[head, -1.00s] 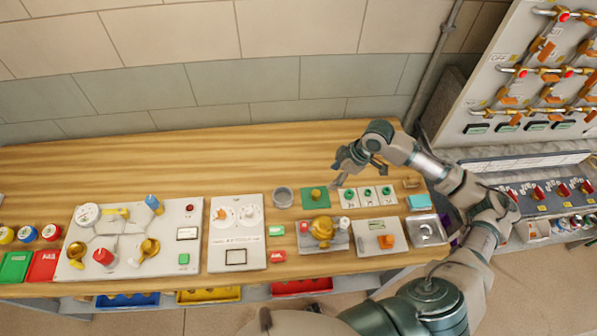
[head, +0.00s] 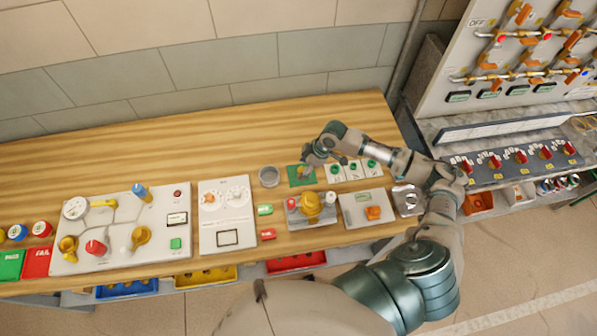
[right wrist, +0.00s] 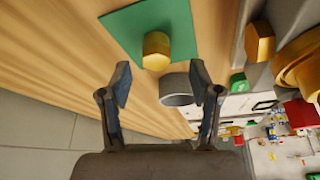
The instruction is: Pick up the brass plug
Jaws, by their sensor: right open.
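The brass plug (right wrist: 156,50) is a hexagonal, gold-coloured piece standing on a green mat (right wrist: 119,30) in the right wrist view. In the head view the mat (head: 294,183) lies on the bench, and my right gripper hides most or all of the plug. My right gripper (right wrist: 160,84) is open and empty. Its fingertips lie apart, short of the plug, with the plug ahead of the gap between them. In the head view the gripper (head: 307,166) is over the mat. My left gripper is not in view.
A grey round cup (head: 269,176) stands just left of the mat. A plate with a brass valve (head: 311,205) is in front of it, and white tiles with green discs (head: 353,170) are to the right. The wooden bench behind (head: 180,145) is clear.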

